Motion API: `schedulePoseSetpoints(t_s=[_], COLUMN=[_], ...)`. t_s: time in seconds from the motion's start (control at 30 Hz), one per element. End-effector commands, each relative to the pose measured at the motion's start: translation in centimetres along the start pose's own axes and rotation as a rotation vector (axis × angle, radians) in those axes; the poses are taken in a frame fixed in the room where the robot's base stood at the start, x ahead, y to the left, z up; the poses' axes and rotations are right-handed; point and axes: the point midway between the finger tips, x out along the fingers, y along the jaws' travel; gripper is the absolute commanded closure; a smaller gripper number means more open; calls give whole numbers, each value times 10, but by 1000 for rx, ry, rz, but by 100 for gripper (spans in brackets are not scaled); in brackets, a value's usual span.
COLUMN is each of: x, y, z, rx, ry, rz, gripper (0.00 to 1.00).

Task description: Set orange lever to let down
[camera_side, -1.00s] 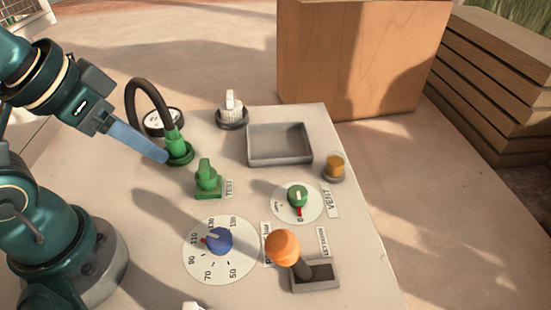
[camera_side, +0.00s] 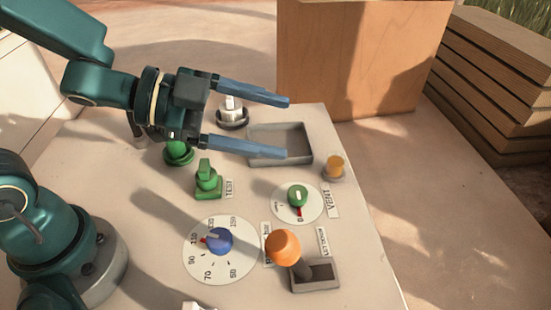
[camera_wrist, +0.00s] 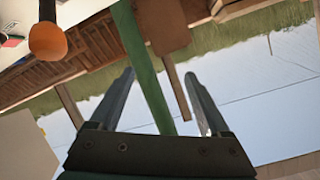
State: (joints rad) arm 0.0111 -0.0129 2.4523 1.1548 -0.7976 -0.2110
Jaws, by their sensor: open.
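The orange lever (camera_side: 283,247) has a round orange knob on a dark stem that rises from a grey slotted base (camera_side: 316,280) at the panel's front right. Its stem leans to the left in the side view. In the wrist view the orange knob (camera_wrist: 47,42) shows at the upper left, outside the jaws. My gripper (camera_side: 284,126) is open and empty, with its two blue fingers spread over the grey tray, above and behind the lever. It is apart from the lever. In the wrist view the open gripper (camera_wrist: 160,76) has nothing held between its fingers.
A label beside the slot is too small to read surely. Blue dial (camera_side: 219,240), green vent knob (camera_side: 298,196), green test switch (camera_side: 207,180), amber button (camera_side: 335,166), white knob (camera_side: 232,114) and grey tray (camera_side: 262,155) crowd the panel. A wooden box (camera_side: 360,60) stands behind.

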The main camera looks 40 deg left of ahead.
Motion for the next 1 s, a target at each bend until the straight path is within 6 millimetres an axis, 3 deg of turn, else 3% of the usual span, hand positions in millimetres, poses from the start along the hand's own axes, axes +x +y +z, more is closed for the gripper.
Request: schedulePoseSetpoints(t_s=[0.03,0.1,0.2,0.3,0.57,1.0], x=[5,4,-2,-6,-2,34], y=[25,56,89,109,123,145], z=[4,6,10,19,32,26], rx=[-18,-47,-102,-150,-211,-208], ry=[37,92,138,138,104,104], rz=[118,265,425,517,563,560], gripper=[19,19,19,19,19,19])
